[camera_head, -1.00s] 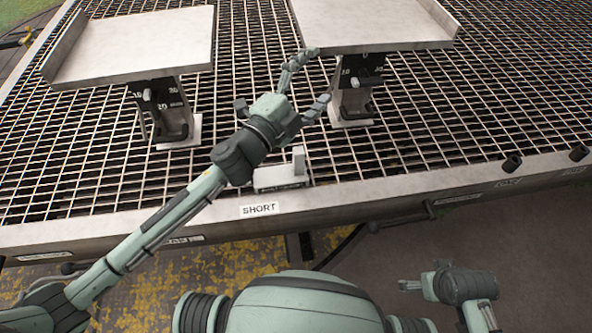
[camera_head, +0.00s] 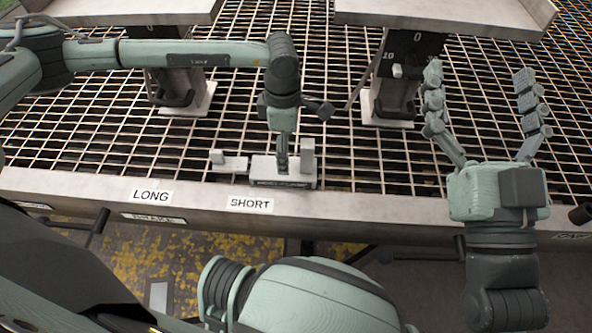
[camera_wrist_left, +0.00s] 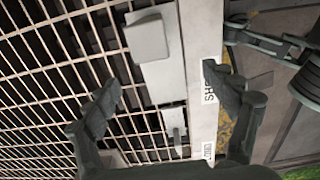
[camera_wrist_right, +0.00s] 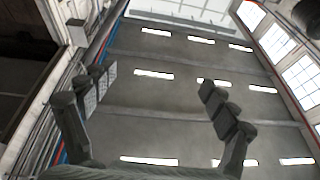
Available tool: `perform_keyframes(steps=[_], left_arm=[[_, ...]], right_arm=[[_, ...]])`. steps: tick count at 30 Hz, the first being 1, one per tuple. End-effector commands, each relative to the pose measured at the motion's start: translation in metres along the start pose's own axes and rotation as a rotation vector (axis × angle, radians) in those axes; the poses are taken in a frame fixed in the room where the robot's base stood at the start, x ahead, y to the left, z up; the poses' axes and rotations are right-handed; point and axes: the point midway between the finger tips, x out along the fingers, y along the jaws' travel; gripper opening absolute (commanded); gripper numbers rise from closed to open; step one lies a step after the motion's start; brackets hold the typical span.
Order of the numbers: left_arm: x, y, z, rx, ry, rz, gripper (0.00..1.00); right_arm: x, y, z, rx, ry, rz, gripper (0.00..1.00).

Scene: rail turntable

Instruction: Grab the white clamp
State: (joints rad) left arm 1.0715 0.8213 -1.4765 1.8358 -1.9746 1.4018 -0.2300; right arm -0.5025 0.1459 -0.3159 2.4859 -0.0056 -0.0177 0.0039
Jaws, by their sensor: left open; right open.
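A white clamp (camera_head: 308,160) with an upright block at its right end lies on the grating at the table's front edge, behind the SHORT label. A smaller pale clamp-like piece (camera_head: 233,164) lies just left of it. My left gripper (camera_head: 284,150) points down over the larger clamp and partly hides it; contact cannot be told. In the left wrist view the larger clamp (camera_wrist_left: 151,40) and smaller piece (camera_wrist_left: 174,130) lie beyond the open, empty left fingers (camera_wrist_left: 170,95). My right gripper (camera_head: 480,85) is open and empty, pointing up at the right; its fingers (camera_wrist_right: 158,85) show only ceiling between them.
Two raised plates on stands (camera_head: 440,12) (camera_head: 130,10) are at the back of the grating table. A metal front rail (camera_head: 350,205) carries LONG (camera_head: 152,196) and SHORT (camera_head: 250,204) labels. Handles stick out below the rail. Open grating lies between the stands.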

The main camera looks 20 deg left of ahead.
Motion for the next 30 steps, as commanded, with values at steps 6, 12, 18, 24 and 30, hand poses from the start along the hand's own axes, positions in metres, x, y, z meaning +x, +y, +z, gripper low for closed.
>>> perform_keyframes(steps=[6, 12, 18, 24, 30], left_arm=[[0.017, -0.001, 0.001, 0.000, -0.002, -0.003, 0.84], [0.039, -0.001, 0.002, 0.000, -0.003, -0.002, 0.84], [0.070, -0.002, 0.003, 0.000, -0.002, -0.004, 0.84], [0.082, -0.001, 0.003, 0.000, -0.004, -0.001, 0.84], [0.082, -0.001, 0.003, 0.000, -0.004, -0.002, 0.82]], right_arm=[[-0.002, -0.005, -0.027, 0.015, 0.123, -0.008, 0.86], [-0.003, -0.004, -0.033, 0.012, 0.170, -0.006, 0.86], [-0.006, -0.002, -0.044, 0.007, 0.250, -0.003, 0.86], [-0.007, -0.001, -0.050, 0.005, 0.288, -0.002, 0.86], [-0.007, -0.001, -0.050, 0.005, 0.288, -0.002, 0.86]])
